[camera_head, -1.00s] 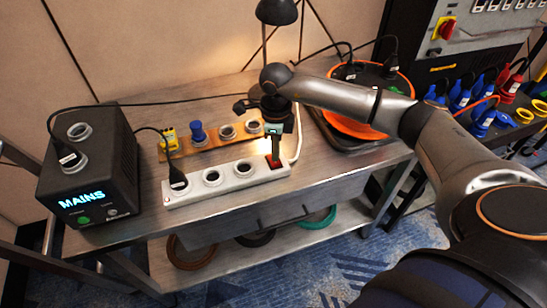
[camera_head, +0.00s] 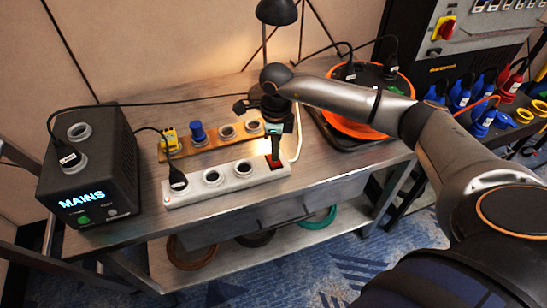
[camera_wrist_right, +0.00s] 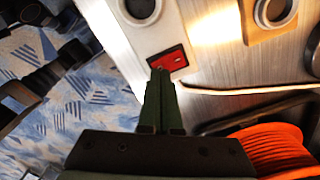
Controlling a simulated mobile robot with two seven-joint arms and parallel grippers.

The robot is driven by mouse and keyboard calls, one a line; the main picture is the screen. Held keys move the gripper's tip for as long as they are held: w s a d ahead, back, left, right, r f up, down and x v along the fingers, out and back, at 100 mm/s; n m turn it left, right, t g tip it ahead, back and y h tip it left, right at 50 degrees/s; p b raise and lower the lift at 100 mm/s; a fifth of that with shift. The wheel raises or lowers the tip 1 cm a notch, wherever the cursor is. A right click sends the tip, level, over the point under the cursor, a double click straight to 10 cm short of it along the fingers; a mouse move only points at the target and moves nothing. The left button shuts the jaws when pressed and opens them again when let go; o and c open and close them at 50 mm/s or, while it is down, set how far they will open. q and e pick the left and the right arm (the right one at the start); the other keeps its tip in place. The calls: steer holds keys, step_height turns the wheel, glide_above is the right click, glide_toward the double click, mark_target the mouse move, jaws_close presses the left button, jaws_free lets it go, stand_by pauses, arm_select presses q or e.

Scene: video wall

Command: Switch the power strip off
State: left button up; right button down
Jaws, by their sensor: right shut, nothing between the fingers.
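The white power strip (camera_head: 228,179) lies along the bench front in the head view, with a black plug (camera_head: 178,182) in its left socket and other sockets empty. Its red rocker switch (camera_head: 277,165) is at the right end. My right gripper (camera_head: 276,158) is shut and empty, pointing down with its fingertips at the switch. In the right wrist view the shut fingers (camera_wrist_right: 159,75) reach the near edge of the red switch (camera_wrist_right: 168,60); whether they touch it I cannot tell. The strip's white body (camera_wrist_right: 150,35) also shows there. My left gripper is not in view.
A black box (camera_head: 88,165) lit "MAINS" stands at the left. A wooden board with sockets (camera_head: 208,142) lies behind the strip. An orange cable reel (camera_head: 362,122) sits in a black tray at the right. A lamp (camera_head: 277,12) stands behind.

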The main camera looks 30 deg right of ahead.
steer(key=shift+s+f+b, duration=0.1)
steer(key=shift+f+b, duration=0.7)
steer(key=shift+f, duration=0.25)
stand_by(0.8)
steer(key=shift+r+p, duration=2.55)
steer(key=shift+r, duration=1)
